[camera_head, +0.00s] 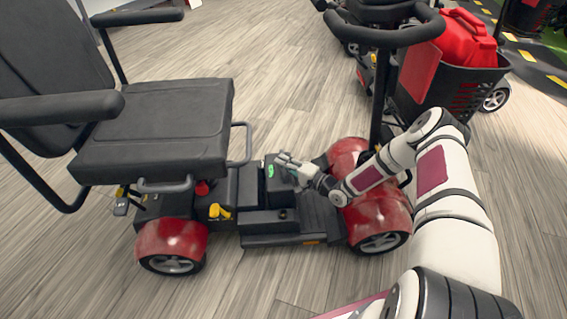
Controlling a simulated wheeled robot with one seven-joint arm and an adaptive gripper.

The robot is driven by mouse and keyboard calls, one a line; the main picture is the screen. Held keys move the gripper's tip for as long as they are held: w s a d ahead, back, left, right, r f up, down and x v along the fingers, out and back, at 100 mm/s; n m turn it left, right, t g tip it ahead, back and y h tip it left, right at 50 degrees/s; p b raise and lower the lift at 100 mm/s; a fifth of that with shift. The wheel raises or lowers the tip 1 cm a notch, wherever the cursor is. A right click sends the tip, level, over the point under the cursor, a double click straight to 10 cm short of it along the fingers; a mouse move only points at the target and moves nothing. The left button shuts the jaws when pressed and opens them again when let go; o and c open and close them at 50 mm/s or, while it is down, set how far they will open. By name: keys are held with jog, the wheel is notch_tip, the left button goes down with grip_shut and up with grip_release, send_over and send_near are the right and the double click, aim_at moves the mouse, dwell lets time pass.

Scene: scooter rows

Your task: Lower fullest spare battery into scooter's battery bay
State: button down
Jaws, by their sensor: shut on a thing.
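A mobility scooter (175,238) with red wheel covers and a grey seat (165,125) stands side-on in the camera_head view. A dark battery (275,190) with a small green light is upright over the middle of its low deck. My gripper (287,168) is at the top of this battery and shut on it. The battery's lower part meets the dark deck (270,240) in the picture. I cannot tell how deep it sits, because the battery bay's opening is hidden behind dark parts.
The scooter's steering column (379,95) rises close to my arm, with handlebars (385,35) above. The seat stands left of the gripper.

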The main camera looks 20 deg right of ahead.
jog(key=shift+w+d+f+b, duration=0.15)
jog(key=shift+f+b, duration=0.15)
jog(key=shift+f, duration=1.85)
dwell(0.5)
jog(key=c, duration=1.5)
grip_release()
jog(key=shift+s+f, duration=0.2)
jog(key=shift+f, duration=0.05)
jog(key=v, duration=1.1)
jog(key=shift+s+d+r, duration=0.15)
jog(key=shift+s+r, duration=0.05)
jog(key=shift+s, duration=0.1)
